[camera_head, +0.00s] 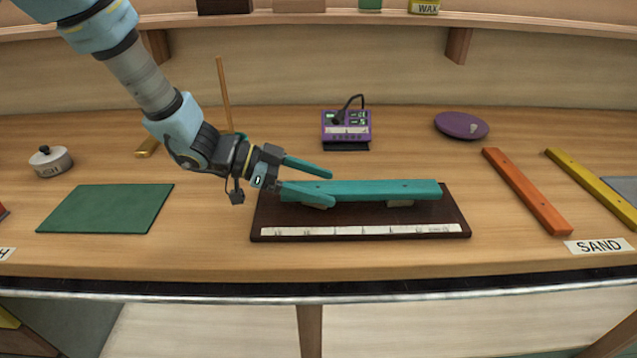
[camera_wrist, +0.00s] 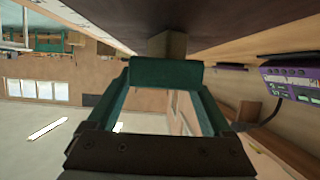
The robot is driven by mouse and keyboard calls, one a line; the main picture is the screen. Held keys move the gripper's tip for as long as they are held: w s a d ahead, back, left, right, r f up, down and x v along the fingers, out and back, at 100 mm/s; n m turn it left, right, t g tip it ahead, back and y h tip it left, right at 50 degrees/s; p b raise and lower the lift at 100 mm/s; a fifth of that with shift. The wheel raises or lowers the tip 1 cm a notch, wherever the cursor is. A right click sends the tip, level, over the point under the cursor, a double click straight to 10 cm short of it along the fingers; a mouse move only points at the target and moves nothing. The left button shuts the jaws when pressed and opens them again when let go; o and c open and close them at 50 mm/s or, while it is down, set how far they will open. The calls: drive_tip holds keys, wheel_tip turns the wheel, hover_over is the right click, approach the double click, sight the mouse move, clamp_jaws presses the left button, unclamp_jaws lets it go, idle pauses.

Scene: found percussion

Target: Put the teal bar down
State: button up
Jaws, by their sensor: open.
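The teal bar (camera_head: 385,189) lies level across pale supports on a dark brown board (camera_head: 455,217) with a white marked strip along its front. Its near end (camera_wrist: 166,73) shows in the wrist view between my fingers. My gripper (camera_head: 331,189) is at the bar's left end, with one teal finger behind it and one in front. The jaws are open, and the front finger hides part of the bar's front side. Whether either finger touches the bar I cannot tell. One support (camera_wrist: 166,45) shows beyond the bar's end in the wrist view.
A purple device (camera_head: 346,127) with a black cable stands behind the board. A purple disc (camera_head: 461,125), an orange bar (camera_head: 527,190) and a yellow bar (camera_head: 592,188) lie to the right. A green mat (camera_head: 106,209) and a lidded pot (camera_head: 51,162) are on the left.

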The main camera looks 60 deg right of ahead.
drive_tip(key=shift+r, duration=0.2)
drive_tip(key=b+v, duration=0.2)
drive_tip(key=v, duration=1)
drive_tip(key=shift+r, duration=0.3)
drive_tip(key=shift+w, duration=0.1)
